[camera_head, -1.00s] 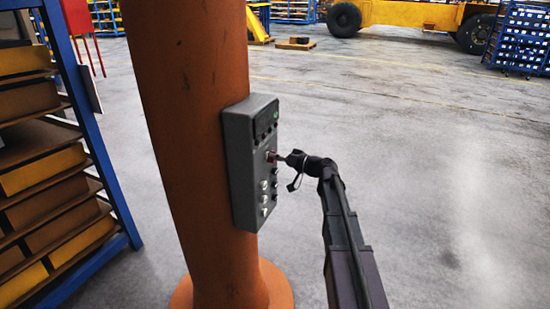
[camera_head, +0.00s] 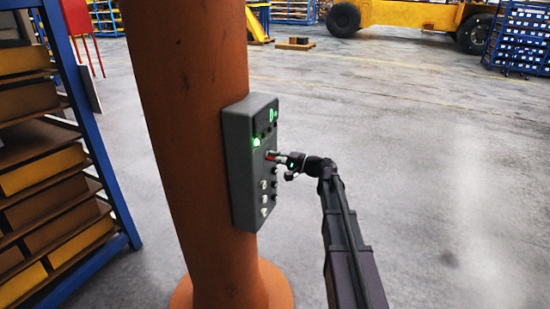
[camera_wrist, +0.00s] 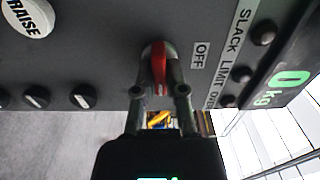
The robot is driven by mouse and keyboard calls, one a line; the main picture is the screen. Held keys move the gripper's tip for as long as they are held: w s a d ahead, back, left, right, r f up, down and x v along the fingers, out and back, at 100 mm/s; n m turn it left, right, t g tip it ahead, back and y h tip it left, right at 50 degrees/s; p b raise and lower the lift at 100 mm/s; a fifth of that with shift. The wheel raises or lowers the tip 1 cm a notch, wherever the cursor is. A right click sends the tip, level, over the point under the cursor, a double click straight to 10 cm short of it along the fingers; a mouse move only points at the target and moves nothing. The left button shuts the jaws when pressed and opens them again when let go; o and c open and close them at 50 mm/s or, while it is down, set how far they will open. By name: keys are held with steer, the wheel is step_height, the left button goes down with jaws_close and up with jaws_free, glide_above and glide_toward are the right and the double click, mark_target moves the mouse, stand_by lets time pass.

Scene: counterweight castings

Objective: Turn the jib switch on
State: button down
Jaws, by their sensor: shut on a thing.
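The grey control box (camera_head: 238,165) is mounted on an orange column. The red-handled jib switch (camera_wrist: 158,65) is on its face, with the OFF label (camera_wrist: 201,56) to the right of the handle in the wrist view. My gripper (camera_wrist: 160,90) is shut on the red handle, one finger on each side. The handle runs up and down in the wrist view, not towards OFF. In the head view my gripper (camera_head: 276,157) reaches the switch from the right and hides part of it. A green lamp (camera_head: 256,142) glows, and the display (camera_wrist: 289,88) reads 0 kg in green.
A white RAISE button (camera_wrist: 28,17) and black knobs (camera_wrist: 83,96) share the panel. The orange column (camera_head: 190,130) stands directly behind the box. A blue shelf rack (camera_head: 95,130) with bins is at the left. The floor (camera_head: 430,170) to the right is clear.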

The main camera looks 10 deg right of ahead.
stand_by(0.3)
steer(key=shift+s, duration=0.1)
steer(key=c, duration=0.7)
jaws_free()
steer(key=shift+a, duration=0.1)
steer(key=v, duration=1.2)
